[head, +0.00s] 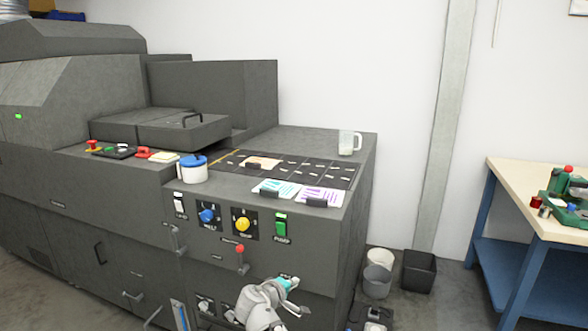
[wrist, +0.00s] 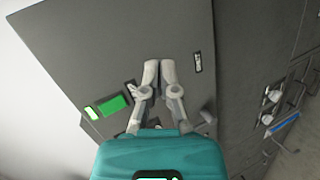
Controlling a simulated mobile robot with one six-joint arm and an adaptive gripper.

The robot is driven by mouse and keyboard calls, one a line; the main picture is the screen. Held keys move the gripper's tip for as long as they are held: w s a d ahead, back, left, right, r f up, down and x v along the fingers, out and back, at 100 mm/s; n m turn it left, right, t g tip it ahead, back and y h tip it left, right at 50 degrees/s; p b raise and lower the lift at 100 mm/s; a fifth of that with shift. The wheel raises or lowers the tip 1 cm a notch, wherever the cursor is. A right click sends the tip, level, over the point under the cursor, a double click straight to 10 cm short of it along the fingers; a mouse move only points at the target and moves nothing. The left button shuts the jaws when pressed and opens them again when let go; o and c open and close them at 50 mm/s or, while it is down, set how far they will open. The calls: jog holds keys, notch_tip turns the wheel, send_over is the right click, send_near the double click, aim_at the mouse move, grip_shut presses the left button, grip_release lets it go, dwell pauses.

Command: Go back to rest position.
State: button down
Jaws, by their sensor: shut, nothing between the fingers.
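My gripper (wrist: 152,66) is shut and empty in the wrist view, its two pale grey fingers touching at the tips. Behind them is the dark grey front panel of the machine (wrist: 105,50). In the head view my wrist and arm show low in the middle, in front of the machine's lower front; the fingertips are hard to make out there. The green switch (head: 281,225) on the control panel is above my wrist in the head view. A green rectangle, likely the same switch, shows left of the fingers in the wrist view (wrist: 114,103).
The panel also bears a blue knob (head: 208,216), a yellow knob (head: 243,224) and a red-tipped lever (head: 240,258). A white pot with a blue lid (head: 194,170) and a clear jug (head: 349,143) stand on top. Bins (head: 418,271) stand on the floor; a workbench (head: 540,205) is at right.

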jog(key=s+d+f+m+g+y, duration=0.45)
jog(key=s+d+f+g, duration=0.2)
jog(key=d, duration=0.25)
jog(key=s+d+f+m+g+y, duration=0.3)
jog(key=s+d+f+m+g, duration=0.25)
jog(key=s+d, duration=0.3)
notch_tip(320, 180, up, 22)
jog(key=p, duration=2.1)
jog(key=shift+w+p, duration=0.35)
